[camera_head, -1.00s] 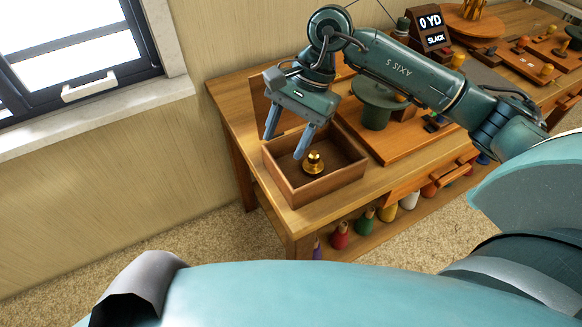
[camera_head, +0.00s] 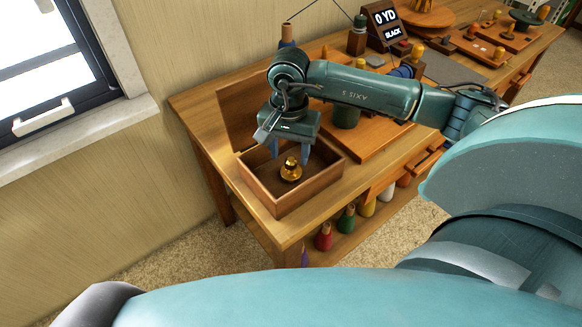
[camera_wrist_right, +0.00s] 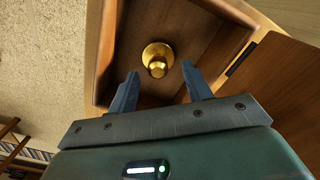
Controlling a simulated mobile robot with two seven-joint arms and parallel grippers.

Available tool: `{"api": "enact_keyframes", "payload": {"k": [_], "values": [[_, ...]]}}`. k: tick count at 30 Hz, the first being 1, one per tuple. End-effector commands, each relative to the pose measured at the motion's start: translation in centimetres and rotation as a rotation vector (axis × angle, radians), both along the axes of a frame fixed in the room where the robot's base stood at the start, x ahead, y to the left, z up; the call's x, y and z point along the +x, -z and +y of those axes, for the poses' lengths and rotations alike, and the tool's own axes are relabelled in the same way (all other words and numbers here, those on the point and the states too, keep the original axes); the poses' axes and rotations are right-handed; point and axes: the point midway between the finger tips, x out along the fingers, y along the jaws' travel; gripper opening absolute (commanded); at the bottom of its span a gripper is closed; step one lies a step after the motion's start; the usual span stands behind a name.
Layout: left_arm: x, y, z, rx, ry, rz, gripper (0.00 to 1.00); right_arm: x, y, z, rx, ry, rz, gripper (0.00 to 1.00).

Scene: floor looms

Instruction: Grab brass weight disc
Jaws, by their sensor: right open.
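The brass weight disc (camera_head: 291,170), a shiny gold disc with a knob on top, sits upright inside an open wooden box (camera_head: 281,207) on the bench. In the right wrist view the brass weight disc (camera_wrist_right: 158,58) lies beyond the fingertips, roughly centred between them. My right gripper (camera_head: 289,155) is open and empty. My left gripper is not in view.
The box's raised lid (camera_head: 237,115) stands at its back left. A wooden board with a green spool (camera_head: 346,115) is right of the box. Colored cones (camera_head: 347,219) stand on the shelf below. A display reading "0 YD SLACK" (camera_head: 388,22) stands farther back.

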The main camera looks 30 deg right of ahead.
Motion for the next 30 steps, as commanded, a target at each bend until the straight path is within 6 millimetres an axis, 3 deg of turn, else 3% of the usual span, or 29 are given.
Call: {"api": "enact_keyframes", "payload": {"k": [6, 15, 30], "values": [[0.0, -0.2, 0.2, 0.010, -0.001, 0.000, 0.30, -0.3, 3.1, -0.3, 0.001, 0.001, 0.003, 0.50], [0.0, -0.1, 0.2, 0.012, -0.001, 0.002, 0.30, -0.2, 3.7, -0.3, 0.000, 0.001, 0.000, 0.50], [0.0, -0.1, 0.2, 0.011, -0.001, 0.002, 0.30, -0.2, 3.6, -0.3, 0.000, 0.001, 0.000, 0.10]]}}
